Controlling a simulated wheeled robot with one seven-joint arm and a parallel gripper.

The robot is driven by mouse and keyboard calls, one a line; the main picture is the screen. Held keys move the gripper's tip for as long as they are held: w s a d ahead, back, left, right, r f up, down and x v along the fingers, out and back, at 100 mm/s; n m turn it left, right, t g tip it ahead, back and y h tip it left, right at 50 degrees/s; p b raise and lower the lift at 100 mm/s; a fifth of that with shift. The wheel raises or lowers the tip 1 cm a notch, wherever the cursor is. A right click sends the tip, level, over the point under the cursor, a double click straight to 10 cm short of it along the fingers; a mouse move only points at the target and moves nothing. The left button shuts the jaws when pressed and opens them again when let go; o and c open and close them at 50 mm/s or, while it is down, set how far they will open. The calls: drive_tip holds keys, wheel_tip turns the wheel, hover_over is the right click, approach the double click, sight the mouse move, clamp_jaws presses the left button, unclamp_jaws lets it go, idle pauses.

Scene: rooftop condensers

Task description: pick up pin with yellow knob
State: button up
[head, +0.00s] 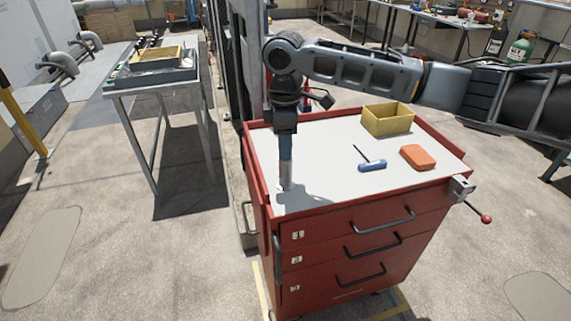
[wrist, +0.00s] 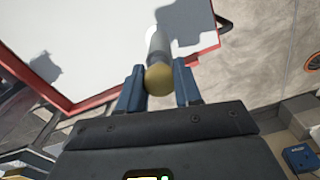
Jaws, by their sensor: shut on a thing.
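The pin with the yellow knob (wrist: 159,80) is between my fingers in the wrist view. Its round yellow knob faces the camera, and a pale grey shaft runs from it toward the cart top. My gripper (wrist: 160,92) is shut on it, with a blue-grey finger on each side of the knob. In the head view my gripper (head: 285,160) points straight down at the left front part of the cart's top. The pin is mostly hidden there by the fingers. I cannot tell whether the pin's lower end touches the surface.
The red tool cart (head: 345,225) has a raised rim around its pale top. On it are a yellow bin (head: 388,119), an orange block (head: 417,157) and a blue-handled screwdriver (head: 372,165), all right of my gripper. A vise (head: 461,188) sits at the right corner. A table (head: 152,85) stands at left.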

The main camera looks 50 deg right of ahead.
clamp_jaws()
drive_tip(key=shift+r, duration=0.15)
wheel_tip(320, 180, up, 28)
drive_tip(key=p, duration=0.4)
idle(1.4)
